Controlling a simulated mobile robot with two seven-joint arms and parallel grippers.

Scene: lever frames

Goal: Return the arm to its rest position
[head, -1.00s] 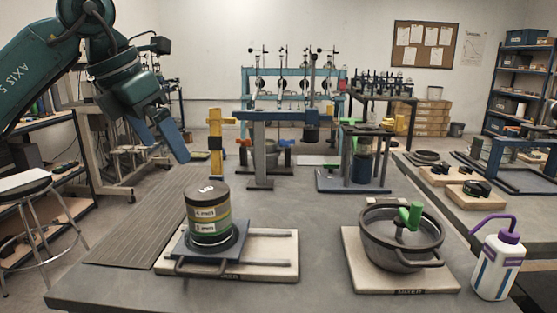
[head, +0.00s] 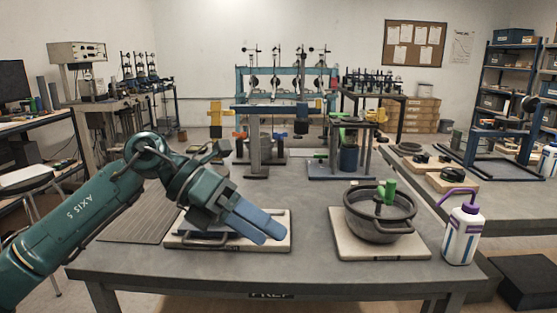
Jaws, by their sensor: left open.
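My left arm, teal and marked AXIS 5, comes in from the left. My left gripper (head: 268,229) has blue fingers and is open, pointing down and right over the left white board (head: 273,245) on the grey table. I cannot see anything held between the fingers. The striped jar and most of the dark tray on that board are hidden behind my wrist and gripper. My right gripper is not in view.
A dark pot (head: 378,222) with a green handle stands on the right white board (head: 355,251). A white bottle (head: 462,236) with a purple spout stands at the table's right edge. A ribbed mat (head: 135,226) lies at left. Lever frames (head: 257,145) stand at the back.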

